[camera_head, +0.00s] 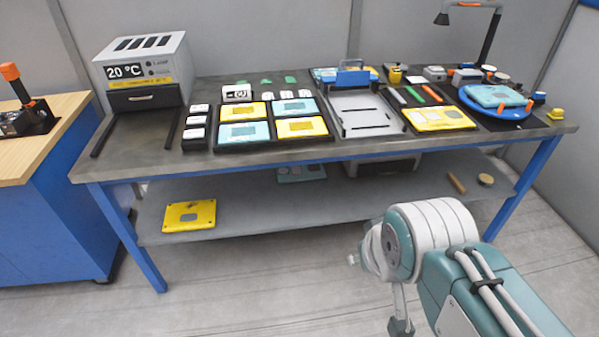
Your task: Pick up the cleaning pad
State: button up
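No object in view can be made out for certain as the cleaning pad. Small flat pieces lie on the workbench (150,150), among them green ones (266,82) at the back and small white ones (198,121) in a dark strip at the left; they are too small to identify. My arm reaches in from the lower right, in front of the bench and apart from it. Only a grey part of what seems to be my gripper (400,326) shows at the bottom edge. The arm hides the rest, so its fingers cannot be read.
A grey oven-like box (143,62) reading 20 °C stands at the bench's left. Teal and yellow panels lie in a black tray (272,146). A grey fixture (361,112) is in the middle, a blue round stand (478,109) at right. A yellow plate (190,215) lies below.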

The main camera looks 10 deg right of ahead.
aim_at(556, 114)
jog(key=z, duration=1.75)
jog(key=i+l, duration=0.15)
jog(key=i, duration=0.4)
jog(key=i+l, duration=0.2)
jog(key=i, duration=0.35)
jog(key=i+l, duration=0.15)
jog(key=i, duration=0.4)
jog(key=i+l, duration=0.15)
jog(key=i, duration=0.4)
jog(key=i+l, duration=0.15)
jog(key=i, duration=0.4)
jog(key=i+l+u, duration=0.1)
jog(key=i, duration=0.45)
jog(key=i+l, duration=0.3)
jog(key=i, duration=0.25)
